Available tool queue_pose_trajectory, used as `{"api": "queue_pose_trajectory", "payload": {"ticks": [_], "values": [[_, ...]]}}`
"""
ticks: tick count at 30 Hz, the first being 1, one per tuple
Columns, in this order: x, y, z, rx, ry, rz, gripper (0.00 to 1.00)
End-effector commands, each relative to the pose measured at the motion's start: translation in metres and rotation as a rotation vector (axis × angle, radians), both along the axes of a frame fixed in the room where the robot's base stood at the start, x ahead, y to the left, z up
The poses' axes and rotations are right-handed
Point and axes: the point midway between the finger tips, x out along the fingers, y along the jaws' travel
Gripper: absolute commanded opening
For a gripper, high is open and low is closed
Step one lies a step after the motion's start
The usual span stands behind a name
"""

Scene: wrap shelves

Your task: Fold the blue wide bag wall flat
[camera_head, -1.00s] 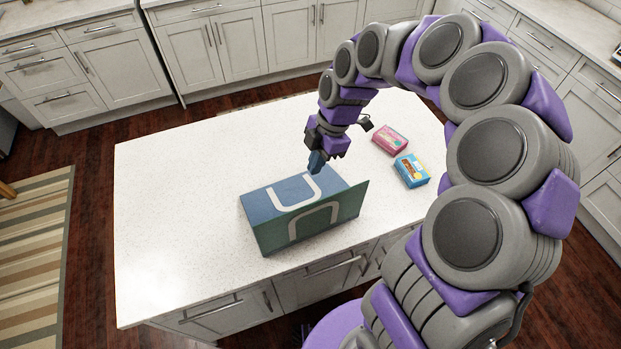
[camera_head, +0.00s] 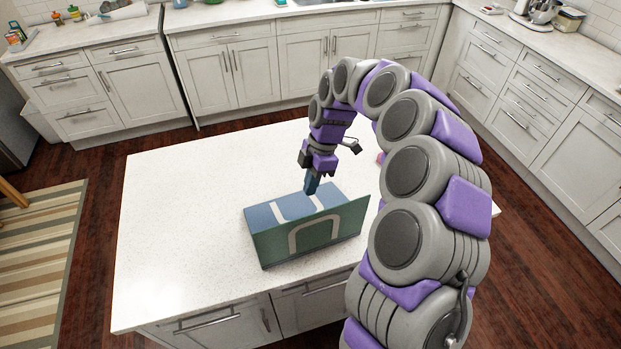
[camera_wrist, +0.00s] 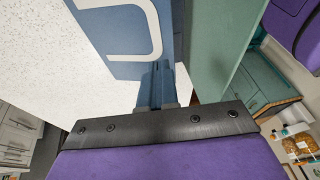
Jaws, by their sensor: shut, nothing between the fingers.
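The bag lies on the white island top. Its blue wide wall (camera_head: 270,212) with a white handle strip lies roughly level across the top, behind the green wall. The green wide wall (camera_head: 312,236) with a white arch handle faces me and rises above the blue wall's near part, hiding some of it. My gripper (camera_head: 311,188) is shut and empty, pointing down at the far part of the blue wall. In the wrist view the shut fingers (camera_wrist: 156,82) are over or against the blue wall (camera_wrist: 115,40), beside the green wall (camera_wrist: 215,40). Contact is unclear.
The island top (camera_head: 180,230) is clear to the left of the bag. My arm arches over its right side and hides most of a small pink box (camera_head: 380,157). Cabinets (camera_head: 240,75) line the back and right.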

Motion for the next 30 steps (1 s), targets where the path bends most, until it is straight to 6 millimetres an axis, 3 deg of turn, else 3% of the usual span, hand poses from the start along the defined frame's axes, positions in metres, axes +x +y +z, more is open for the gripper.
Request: {"api": "queue_pose_trajectory", "payload": {"ticks": [6, 13, 19, 30], "values": [[-0.010, 0.012, -0.043, -0.002, 0.001, 0.002, 0.00], [-0.020, 0.011, -0.074, -0.002, -0.003, -0.001, 0.00], [-0.025, 0.010, -0.085, -0.002, -0.001, 0.000, 0.00], [-0.025, 0.008, -0.086, -0.001, -0.003, 0.000, 0.00]]}}
